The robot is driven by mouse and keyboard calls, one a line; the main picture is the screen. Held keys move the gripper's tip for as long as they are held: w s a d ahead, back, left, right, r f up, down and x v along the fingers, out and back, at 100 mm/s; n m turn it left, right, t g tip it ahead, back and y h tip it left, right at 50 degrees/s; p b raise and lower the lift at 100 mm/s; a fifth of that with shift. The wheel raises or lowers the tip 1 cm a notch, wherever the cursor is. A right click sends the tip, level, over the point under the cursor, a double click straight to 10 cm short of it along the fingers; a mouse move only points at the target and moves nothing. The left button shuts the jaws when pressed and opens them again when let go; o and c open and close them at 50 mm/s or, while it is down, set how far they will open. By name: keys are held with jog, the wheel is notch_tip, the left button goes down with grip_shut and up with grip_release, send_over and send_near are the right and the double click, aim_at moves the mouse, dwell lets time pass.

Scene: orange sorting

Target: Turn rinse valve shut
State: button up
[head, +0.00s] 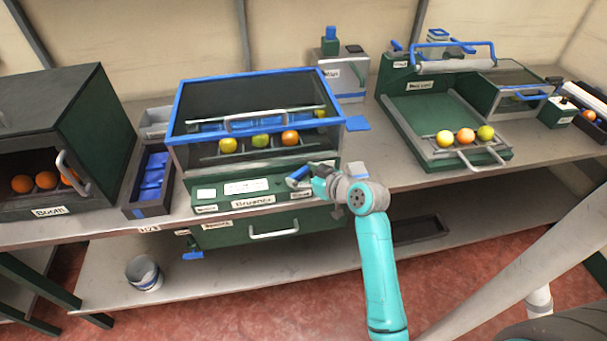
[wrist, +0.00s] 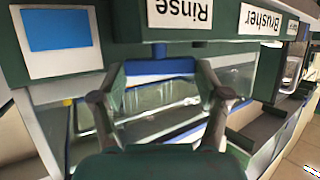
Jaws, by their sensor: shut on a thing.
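The brusher machine (head: 255,185) stands on the bench with a blue-framed clear cover. The rinse valve's blue handle (head: 299,173) is at the front right of the machine. It also shows in the wrist view (wrist: 160,66), beneath an upside-down "Rinse" label (wrist: 180,12). My gripper (head: 313,180) is at the machine's front right corner, with its fingers on both sides of the blue handle, shut on it. In the wrist view my gripper (wrist: 160,76) has the handle between its fingertips. The valve's body is mostly hidden.
Several fruits (head: 260,139) sit inside the brusher. A booth (head: 60,140) with oranges and a bin of blue items (head: 152,180) stand left. A green tray unit (head: 440,120) with fruits stands right. A bucket (head: 144,273) is on the lower shelf.

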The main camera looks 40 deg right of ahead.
jog(key=m+h, duration=0.2)
jog(key=a+m+g+h, duration=0.1)
jog(key=m+h, duration=0.1)
jog(key=shift+w+h, duration=0.1)
jog(key=shift+h, duration=0.2)
jog(key=shift+m+g+h, duration=0.5)
jog(key=shift+m+h, duration=0.6)
jog(key=shift+h, duration=0.1)
jog(key=shift+m+g, duration=0.3)
jog(key=o, duration=1.2)
jog(key=shift+h, duration=0.3)
jog(key=shift+c, duration=0.2)
jog(key=shift+a, duration=0.1)
jog(key=v, duration=1.1)
jog(key=shift+s+a, duration=0.15)
jog(key=shift+s, duration=0.2)
jog(key=shift+r, duration=0.15)
